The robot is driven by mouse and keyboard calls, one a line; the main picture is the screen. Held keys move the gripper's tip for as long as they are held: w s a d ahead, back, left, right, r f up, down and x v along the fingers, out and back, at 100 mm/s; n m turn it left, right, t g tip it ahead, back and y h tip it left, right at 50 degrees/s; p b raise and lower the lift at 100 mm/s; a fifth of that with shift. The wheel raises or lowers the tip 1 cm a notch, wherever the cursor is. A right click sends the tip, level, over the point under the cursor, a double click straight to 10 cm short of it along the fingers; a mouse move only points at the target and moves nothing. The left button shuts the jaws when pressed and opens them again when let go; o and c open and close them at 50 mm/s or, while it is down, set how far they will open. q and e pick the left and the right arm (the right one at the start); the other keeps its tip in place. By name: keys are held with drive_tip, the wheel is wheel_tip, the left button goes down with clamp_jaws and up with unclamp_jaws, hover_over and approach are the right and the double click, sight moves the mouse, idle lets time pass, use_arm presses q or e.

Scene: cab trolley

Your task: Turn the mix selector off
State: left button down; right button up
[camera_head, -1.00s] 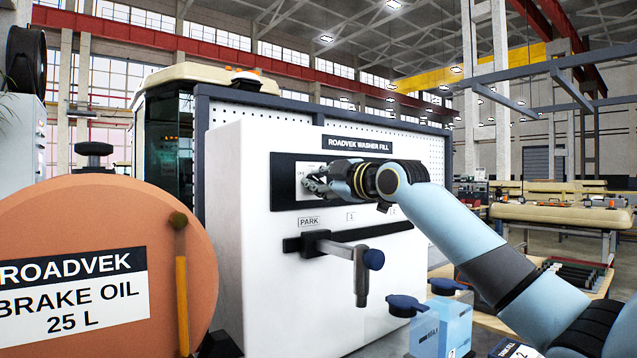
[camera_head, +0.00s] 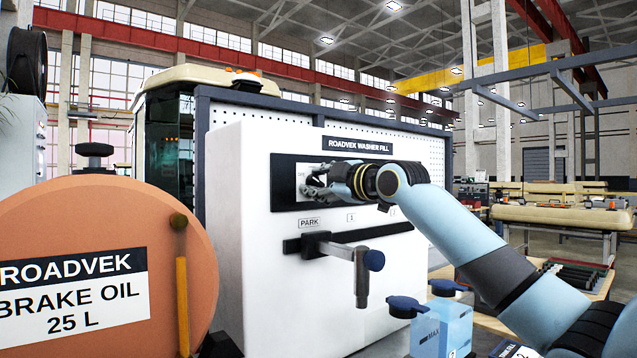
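The white washer fill unit (camera_head: 250,265) stands in the middle, with a dark control panel (camera_head: 284,183) on its front. A pale label plate shows on the panel's left part. My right gripper (camera_head: 308,188) is at that plate, its fingers spread apart and pointing left. The mix selector is not clearly visible; the fingers cover that part of the panel, and I cannot tell whether they touch a knob. My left gripper is out of view.
A spout arm (camera_head: 361,275) with a blue knob hangs from a dark rail under the PARK label. Blue-capped bottles (camera_head: 455,325) stand below right. A large orange brake oil drum (camera_head: 105,225) fills the left foreground.

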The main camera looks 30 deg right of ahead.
drive_tip(key=shift+s, duration=0.1)
drive_tip(key=s, duration=0.7)
drive_tip(key=shift+s+d, duration=0.15)
drive_tip(key=shift+d, duration=0.1)
